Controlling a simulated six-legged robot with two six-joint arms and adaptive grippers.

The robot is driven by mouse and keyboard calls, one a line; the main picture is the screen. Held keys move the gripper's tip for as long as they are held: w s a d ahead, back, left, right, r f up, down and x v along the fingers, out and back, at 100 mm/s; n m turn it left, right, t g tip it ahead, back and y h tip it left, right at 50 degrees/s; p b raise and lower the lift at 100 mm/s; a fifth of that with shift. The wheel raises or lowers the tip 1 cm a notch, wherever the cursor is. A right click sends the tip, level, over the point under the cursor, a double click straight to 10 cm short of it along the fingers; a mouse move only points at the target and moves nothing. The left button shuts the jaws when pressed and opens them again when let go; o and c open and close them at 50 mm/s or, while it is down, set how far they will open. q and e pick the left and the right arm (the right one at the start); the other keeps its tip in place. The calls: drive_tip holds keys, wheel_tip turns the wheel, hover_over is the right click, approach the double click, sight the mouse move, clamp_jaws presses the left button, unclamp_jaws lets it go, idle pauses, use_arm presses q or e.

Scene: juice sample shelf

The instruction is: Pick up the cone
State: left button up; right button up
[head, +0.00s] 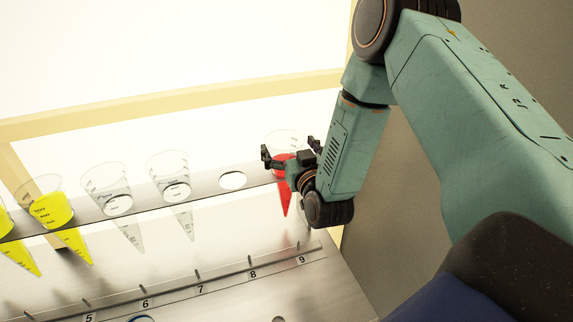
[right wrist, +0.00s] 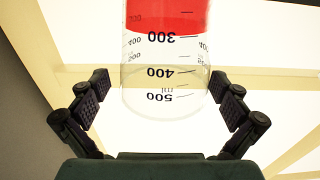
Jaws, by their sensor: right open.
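A clear graduated cone with red liquid (head: 284,198) hangs point down in the shelf rail at the right end, near number 9. Its clear rim stands above the rail. My right gripper (head: 291,152) is at this cone, its fingers spread near the cone's upper part. In the right wrist view the red cone (right wrist: 165,60) lies ahead between the two open fingers (right wrist: 163,92), with a gap on each side. The left gripper is not in view.
The metal rail (head: 145,200) has an empty hole (head: 232,180) left of the red cone. Two clear empty cones (head: 173,175) and yellow-filled cones (head: 52,212) hang farther left. A numbered lower shelf (head: 215,284) runs below. A pale wooden frame (head: 170,102) stands behind.

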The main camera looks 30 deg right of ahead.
drive_tip(key=shift+w+r, duration=0.1)
drive_tip(key=shift+w, duration=0.3)
drive_tip(key=shift+w+a, duration=0.25)
drive_tip(key=shift+a, duration=0.05)
drive_tip(key=shift+d, duration=0.35)
drive_tip(key=c, duration=0.4)
drive_tip(key=shift+a, duration=0.2)
drive_tip(key=c, duration=0.4)
drive_tip(key=shift+r, duration=0.15)
drive_tip(key=c, duration=0.8)
